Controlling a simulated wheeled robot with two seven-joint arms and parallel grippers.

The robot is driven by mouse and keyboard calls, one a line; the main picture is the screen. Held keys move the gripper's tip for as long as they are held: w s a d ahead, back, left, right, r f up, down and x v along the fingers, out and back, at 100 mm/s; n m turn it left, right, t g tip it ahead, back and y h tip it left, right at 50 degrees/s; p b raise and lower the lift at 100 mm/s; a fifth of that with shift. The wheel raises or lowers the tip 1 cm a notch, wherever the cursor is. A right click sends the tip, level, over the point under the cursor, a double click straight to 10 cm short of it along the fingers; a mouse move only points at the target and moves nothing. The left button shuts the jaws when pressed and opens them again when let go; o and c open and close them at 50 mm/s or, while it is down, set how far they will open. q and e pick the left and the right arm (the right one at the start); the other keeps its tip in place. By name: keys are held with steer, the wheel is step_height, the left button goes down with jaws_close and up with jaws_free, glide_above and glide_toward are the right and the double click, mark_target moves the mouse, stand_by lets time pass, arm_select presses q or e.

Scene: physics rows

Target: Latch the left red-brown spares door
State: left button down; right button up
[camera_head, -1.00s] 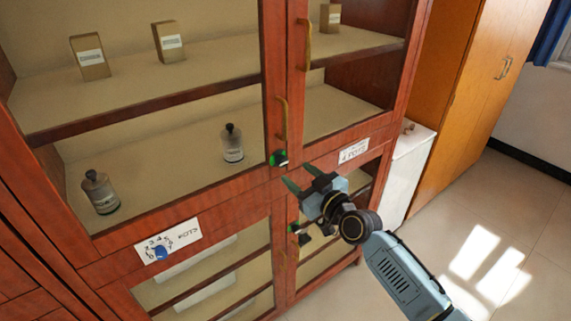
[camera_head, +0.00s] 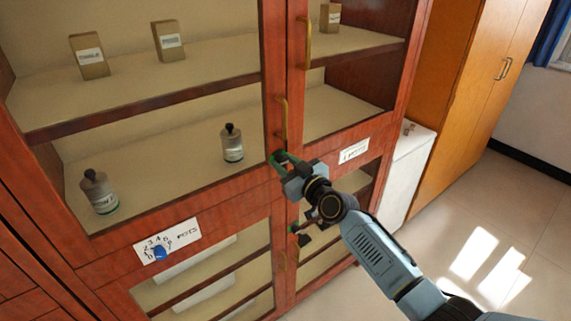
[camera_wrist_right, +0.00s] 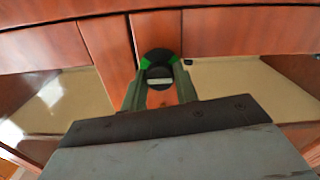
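The red-brown cabinet's upper left glass door (camera_head: 180,200) looks closed against its frame, with a brass handle (camera_head: 282,120) on its right stile. In the wrist view the black knob (camera_wrist_right: 160,58) shows a pale horizontal bar. My right gripper (camera_head: 281,160) is at this knob, its two green-tipped fingers open, one on each side. I cannot tell whether they touch it. I cannot read which door is labelled spares. My left gripper is out of view.
Bottles (camera_head: 232,143) and small boxes (camera_head: 170,41) stand behind the glass. A lower latch (camera_head: 293,228) lies below my gripper. A white unit (camera_head: 408,170) and orange cabinet (camera_head: 470,90) stand right; floor there is clear.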

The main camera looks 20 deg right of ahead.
steer(key=c, duration=0.3)
steer(key=shift+c, duration=0.2)
steer(key=m, duration=0.4)
steer(key=shift+m, duration=0.3)
steer(key=m, duration=0.3)
steer(key=shift+m+b, duration=0.3)
steer(key=shift+b, duration=0.05)
steer(key=m, duration=0.4)
steer(key=shift+m, duration=0.3)
steer(key=m, duration=0.5)
